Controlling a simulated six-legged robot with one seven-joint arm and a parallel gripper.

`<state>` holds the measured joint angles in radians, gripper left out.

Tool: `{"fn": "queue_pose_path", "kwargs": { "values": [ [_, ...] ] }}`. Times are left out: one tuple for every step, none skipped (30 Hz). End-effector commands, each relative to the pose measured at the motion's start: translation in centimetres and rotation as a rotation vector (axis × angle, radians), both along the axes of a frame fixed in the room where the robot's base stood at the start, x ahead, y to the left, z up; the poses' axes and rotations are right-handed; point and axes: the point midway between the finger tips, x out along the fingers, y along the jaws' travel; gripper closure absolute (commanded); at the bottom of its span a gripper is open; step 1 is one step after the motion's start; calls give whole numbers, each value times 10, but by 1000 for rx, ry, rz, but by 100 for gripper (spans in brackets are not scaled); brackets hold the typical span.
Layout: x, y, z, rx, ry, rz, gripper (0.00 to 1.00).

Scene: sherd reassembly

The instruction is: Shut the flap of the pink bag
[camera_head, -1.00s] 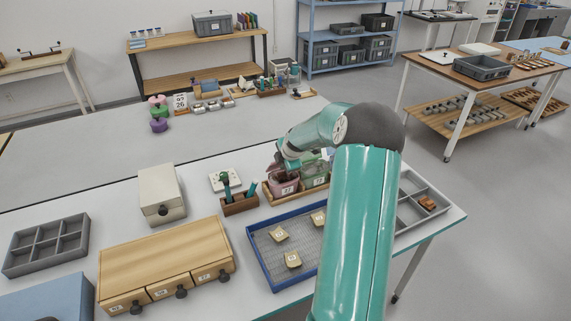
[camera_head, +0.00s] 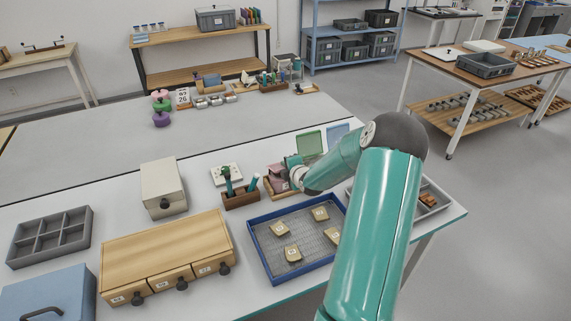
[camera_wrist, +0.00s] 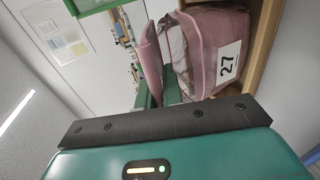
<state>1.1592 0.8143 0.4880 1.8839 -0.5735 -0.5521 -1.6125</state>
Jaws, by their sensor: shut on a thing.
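The pink bag (camera_wrist: 222,40) carries a white label 27 and stands in a wooden holder. In the wrist view its mouth is open and the pink flap (camera_wrist: 149,48) stands away from the body. My gripper (camera_wrist: 158,88) has its green fingers on both sides of the flap, shut on it. In the head view the pink bag (camera_head: 277,177) is partly hidden by my gripper (camera_head: 290,168) and wrist.
A green flap (camera_head: 309,144) and a blue flap (camera_head: 338,136) stand raised just behind my wrist. A blue-rimmed tray (camera_head: 262,262) with labelled sherds lies in front. A wooden pen holder (camera_head: 240,199) stands to the left of the bag.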

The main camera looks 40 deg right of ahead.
Motion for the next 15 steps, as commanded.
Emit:
{"fn": "queue_pose_path", "kwargs": {
  "values": [
    [0,2,-3,-8,-24,4,100],
    [-1,2,-4,-13,-39,2,100],
    [-1,2,-5,-20,-58,3,100],
    [-2,2,-5,-23,-71,3,100],
    [-2,2,-6,-27,-84,3,100],
    [-2,2,-7,-32,-99,3,100],
    [-3,2,-7,-35,-109,2,100],
    [-3,2,-8,-37,-117,2,100],
    [-3,2,-8,-41,-129,2,100],
    [-4,2,-9,-43,-134,2,100],
    [-4,1,-9,-44,-140,0,100],
    [-4,1,-9,-46,-147,-1,100],
    [-4,1,-10,-47,-150,-1,100],
    [-4,1,-10,-47,-153,-1,100],
    [-4,1,-10,-49,-157,-1,100]
  ]
}}
